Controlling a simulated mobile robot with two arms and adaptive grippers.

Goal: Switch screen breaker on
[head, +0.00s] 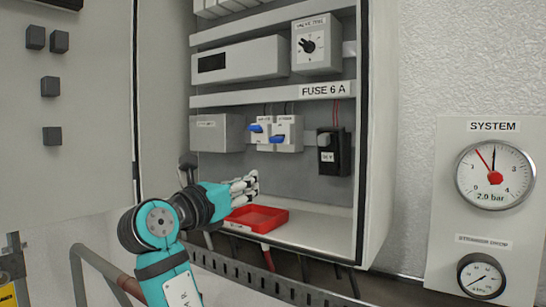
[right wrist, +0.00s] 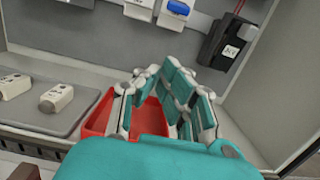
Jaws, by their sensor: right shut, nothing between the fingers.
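Two white breakers with blue levers are mounted side by side in the open cabinet: a left breaker (head: 262,142) and a right breaker (head: 288,130). Their small labels are too blurred to read surely, so I cannot tell which is the screen breaker. The left blue lever (head: 256,128) sits higher than the right blue lever (head: 277,139). One blue lever (right wrist: 178,7) also shows at the top of the right wrist view. My right gripper (head: 254,184) is shut and empty, below the breakers and apart from them. It also shows in the right wrist view (right wrist: 158,72). My left gripper is not in view.
A red tray (head: 270,217) lies on the cabinet floor, close under my right gripper. A black fuse holder (head: 333,152) hangs right of the breakers, with a grey box (head: 217,133) to their left. Two white modules (right wrist: 57,98) lie on a grey mat.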

